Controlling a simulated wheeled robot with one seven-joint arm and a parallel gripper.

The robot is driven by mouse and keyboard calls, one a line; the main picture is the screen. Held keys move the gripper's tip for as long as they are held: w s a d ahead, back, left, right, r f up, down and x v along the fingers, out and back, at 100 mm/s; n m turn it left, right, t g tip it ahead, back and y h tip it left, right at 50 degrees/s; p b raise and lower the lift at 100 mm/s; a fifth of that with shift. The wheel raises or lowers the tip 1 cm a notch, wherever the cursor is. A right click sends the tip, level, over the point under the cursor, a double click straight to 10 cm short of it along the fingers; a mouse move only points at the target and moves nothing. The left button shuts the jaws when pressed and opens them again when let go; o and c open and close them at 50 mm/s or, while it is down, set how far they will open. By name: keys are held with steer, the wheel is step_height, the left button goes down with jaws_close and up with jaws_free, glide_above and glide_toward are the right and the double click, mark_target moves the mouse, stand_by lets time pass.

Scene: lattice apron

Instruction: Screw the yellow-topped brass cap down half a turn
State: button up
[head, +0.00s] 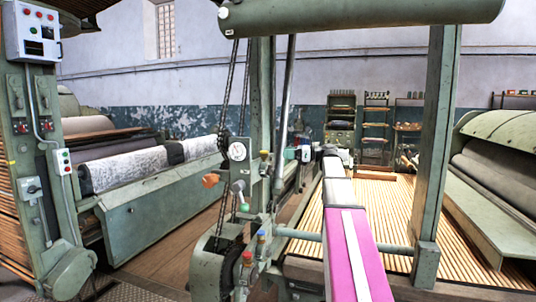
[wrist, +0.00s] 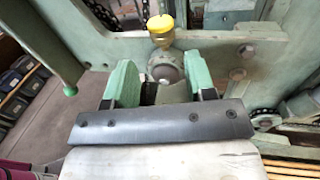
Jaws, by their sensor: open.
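The yellow-topped brass cap (wrist: 160,28) stands upright on the green machine frame in the wrist view, at the top middle. Its yellow knob sits above a brass collar. My gripper (wrist: 160,78) is open, its two green fingers spread apart with no cap between them. The cap is beyond the fingertips and roughly centred between them, apart from both. A rounded grey metal part (wrist: 165,67) shows between the fingers, below the cap.
A red-topped cap (head: 247,256) and a blue-topped cap (head: 261,236) stand on the machine nearer the camera. Chains (wrist: 104,14) and a green handle (wrist: 70,90) flank the work area. A green post (head: 436,150) rises right of my arm.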

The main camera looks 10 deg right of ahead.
mark_target(264, 154)
steer(key=x, duration=0.8)
steer(key=shift+w+a, duration=0.15)
steer(key=shift+a, duration=0.2)
steer(key=c, duration=0.6)
steer(key=shift+c, duration=0.2)
